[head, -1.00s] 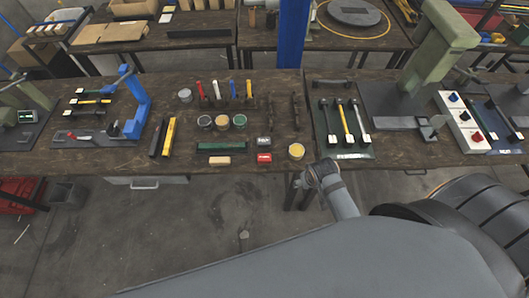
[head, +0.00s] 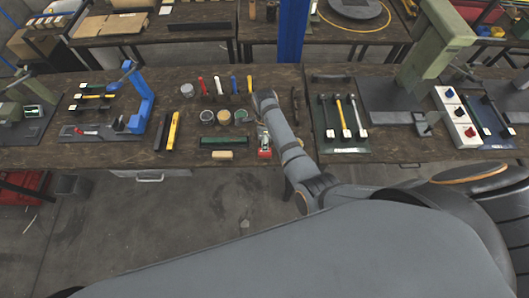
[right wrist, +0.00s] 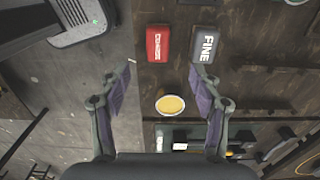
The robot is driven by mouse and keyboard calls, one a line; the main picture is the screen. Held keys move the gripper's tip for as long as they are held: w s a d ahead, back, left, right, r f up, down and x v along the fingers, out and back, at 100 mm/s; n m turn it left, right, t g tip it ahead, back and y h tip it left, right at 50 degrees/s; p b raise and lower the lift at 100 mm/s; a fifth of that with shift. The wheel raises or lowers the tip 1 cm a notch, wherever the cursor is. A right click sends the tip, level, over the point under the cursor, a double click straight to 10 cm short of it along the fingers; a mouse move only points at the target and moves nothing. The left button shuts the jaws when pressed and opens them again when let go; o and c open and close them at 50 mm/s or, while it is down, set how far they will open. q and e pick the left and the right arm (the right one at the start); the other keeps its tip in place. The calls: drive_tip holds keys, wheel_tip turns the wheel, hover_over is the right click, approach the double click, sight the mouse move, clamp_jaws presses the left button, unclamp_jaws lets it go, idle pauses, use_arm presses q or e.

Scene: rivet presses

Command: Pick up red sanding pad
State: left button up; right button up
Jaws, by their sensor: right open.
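A dark grey pad marked FINE (right wrist: 204,44) lies just right of the red pad. My left gripper is not in view.
A tin with yellow content (right wrist: 170,105) stands between the finger lines in the wrist view. A green block (head: 222,142) and a tan block (head: 222,155) lie left of the red pad. Several tins and upright-looking tools stand behind. The right-hand bench holds a hammer tray (head: 347,150).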

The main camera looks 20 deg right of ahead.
drive_tip(key=shift+s+f, duration=0.15)
drive_tip(key=shift+f, duration=0.1)
drive_tip(key=b, duration=0.3)
hover_over(265, 153)
drive_tip(key=w, duration=0.1)
wheel_tip(265, 153, down, 5)
drive_tip(key=shift+d+r, duration=0.15)
drive_tip(key=shift+r, duration=0.05)
drive_tip(key=shift+w+f, duration=0.1)
drive_tip(key=shift+f, duration=0.15)
wheel_tip(265, 153, down, 5)
drive_tip(key=b, duration=0.6)
drive_tip(key=shift+f, duration=0.1)
drive_tip(key=shift+r, duration=0.2)
drive_tip(key=shift+c, duration=0.3)
drive_tip(key=shift+s, duration=0.2)
drive_tip(key=c, duration=1.2)
